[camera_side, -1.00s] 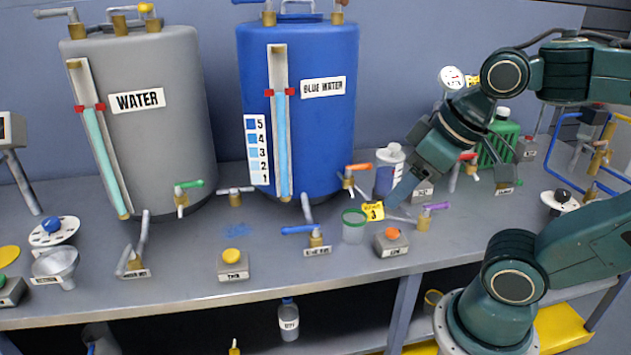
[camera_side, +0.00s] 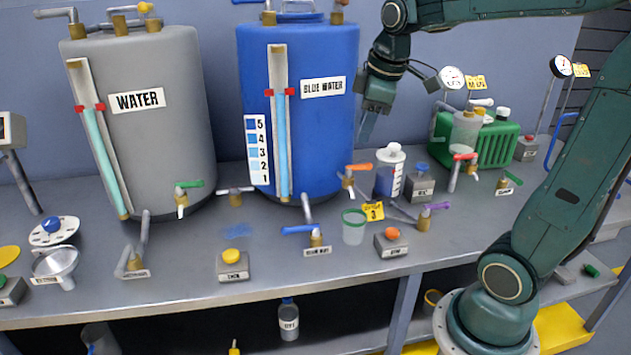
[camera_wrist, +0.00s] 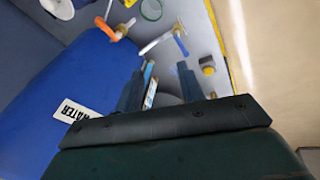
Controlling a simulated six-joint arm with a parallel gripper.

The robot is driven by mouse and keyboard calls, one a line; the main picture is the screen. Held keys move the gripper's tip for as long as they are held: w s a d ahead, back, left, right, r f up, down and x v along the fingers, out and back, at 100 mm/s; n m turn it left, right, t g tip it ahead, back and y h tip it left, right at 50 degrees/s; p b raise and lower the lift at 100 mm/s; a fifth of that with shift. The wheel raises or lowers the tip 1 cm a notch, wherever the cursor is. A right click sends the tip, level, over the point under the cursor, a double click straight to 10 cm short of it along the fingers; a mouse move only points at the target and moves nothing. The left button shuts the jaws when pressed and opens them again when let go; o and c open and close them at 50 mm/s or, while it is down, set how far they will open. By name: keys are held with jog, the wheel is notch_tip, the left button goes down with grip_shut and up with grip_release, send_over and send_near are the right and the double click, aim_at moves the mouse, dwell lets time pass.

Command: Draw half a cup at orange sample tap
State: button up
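The orange-handled tap (camera_side: 356,171) sticks out low on the right side of the blue tank (camera_side: 318,130). Its orange handle (camera_wrist: 105,30) also shows at the upper left of the wrist view. A clear cup with a green rim (camera_side: 353,230) stands upright on the bench, in front of the tap and not directly under its spout. Its green rim (camera_wrist: 151,9) shows at the top of the wrist view. My gripper (camera_side: 367,128) hangs beside the tank's right side, above the tap. In the wrist view its two fingers (camera_wrist: 160,85) are apart with nothing held between them.
A white-capped bottle (camera_side: 389,172) stands just right of the tap. A blue-handled valve (camera_side: 316,237), an orange-knobbed block (camera_side: 392,241) and a purple-handled tap (camera_side: 425,218) surround the cup. A green jerrycan (camera_side: 492,145) stands farther right.

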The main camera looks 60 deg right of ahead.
jog(key=w+d+f+n, duration=0.1)
jog(key=w+d+n, duration=0.1)
jog(key=w+d, duration=0.35)
jog(key=n+g, duration=0.2)
send_over(362, 165)
jog(key=s+a, duration=0.2)
notch_tip(362, 165, down, 3)
jog(key=shift+d, duration=0.1)
jog(key=shift+f, duration=0.1)
jog(key=f, duration=0.4)
jog(key=w+d+f, duration=0.1)
jog(key=f, duration=0.4)
jog(key=w+f, duration=0.1)
jog(key=f, duration=0.3)
jog(key=shift+d+f, duration=0.2)
jog(key=shift+d, duration=0.2)
jog(key=shift+c, duration=0.5)
grip_shut()
